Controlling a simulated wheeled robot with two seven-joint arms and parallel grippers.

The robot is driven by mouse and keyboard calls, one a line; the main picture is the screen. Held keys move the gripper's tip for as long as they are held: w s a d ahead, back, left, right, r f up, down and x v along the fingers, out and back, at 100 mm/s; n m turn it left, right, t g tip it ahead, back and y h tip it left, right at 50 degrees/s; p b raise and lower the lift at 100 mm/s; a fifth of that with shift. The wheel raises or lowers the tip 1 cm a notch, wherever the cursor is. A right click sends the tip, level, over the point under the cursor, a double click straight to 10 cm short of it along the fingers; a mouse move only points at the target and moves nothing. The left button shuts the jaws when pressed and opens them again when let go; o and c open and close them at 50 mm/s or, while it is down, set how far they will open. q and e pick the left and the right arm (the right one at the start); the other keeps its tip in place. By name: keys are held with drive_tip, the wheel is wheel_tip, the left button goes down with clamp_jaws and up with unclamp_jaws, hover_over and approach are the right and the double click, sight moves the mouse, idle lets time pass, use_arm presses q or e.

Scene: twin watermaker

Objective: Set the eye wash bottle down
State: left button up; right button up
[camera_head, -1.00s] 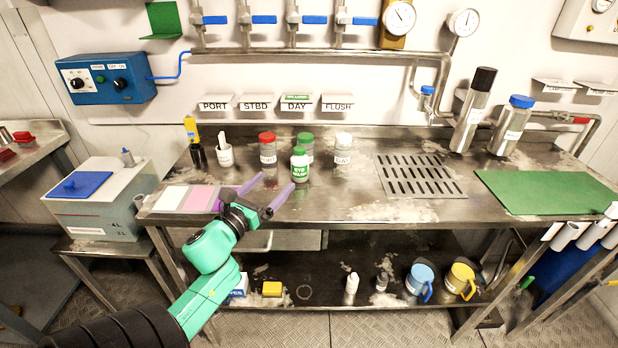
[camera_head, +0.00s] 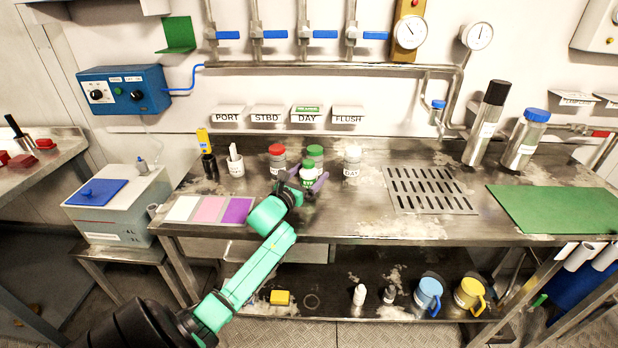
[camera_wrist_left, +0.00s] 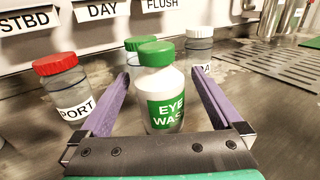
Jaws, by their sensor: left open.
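The eye wash bottle (camera_head: 308,174) is white with a green cap and a green label, and it is upright at the bench's middle left. It also shows in the left wrist view (camera_wrist_left: 161,90). My left gripper (camera_head: 307,182) is open, with one purple finger on each side of the bottle. In the left wrist view, gaps show between the bottle and both fingers (camera_wrist_left: 161,78). The bottle's base is hidden behind the gripper. My right gripper is not in view.
A red-capped PORT bottle (camera_wrist_left: 63,85) stands left of the gripper. A green-capped bottle (camera_head: 316,154) and a white-capped bottle (camera_head: 352,162) stand close behind and right. A drain grate (camera_head: 430,190) lies further right. Coloured pads (camera_head: 208,209) lie at the front left.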

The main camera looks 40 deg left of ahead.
use_arm(q)
drive_tip(key=shift+s, duration=0.15)
drive_tip(key=c, duration=0.4)
drive_tip(key=shift+r, duration=0.1)
clamp_jaws()
